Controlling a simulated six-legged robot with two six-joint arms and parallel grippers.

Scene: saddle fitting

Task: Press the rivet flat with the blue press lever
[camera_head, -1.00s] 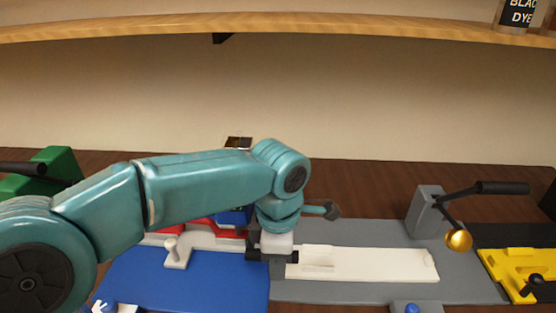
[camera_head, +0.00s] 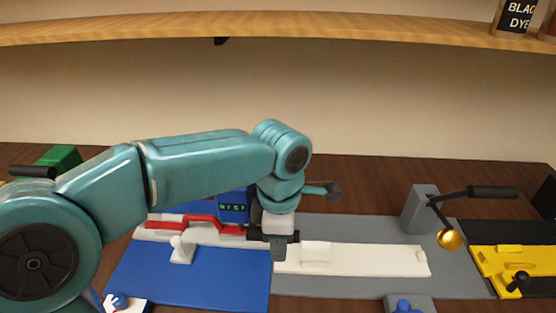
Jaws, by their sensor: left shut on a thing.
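The blue press (camera_head: 233,206), with a small display on its face, stands behind the blue mat (camera_head: 185,278) and is partly covered by my left arm. My left gripper (camera_head: 279,245) points down just right of the press. It is shut on what looks like the dark handle of the blue press lever (camera_head: 294,237), which lies level and is mostly hidden by the fingers. The rivet cannot be made out. My right gripper is not clearly in view.
A white strip (camera_head: 370,261) lies on the grey mat (camera_head: 460,280) right of the gripper. A grey press (camera_head: 420,207) with a black-handled lever and brass ball, and a yellow fixture (camera_head: 505,268), stand further right.

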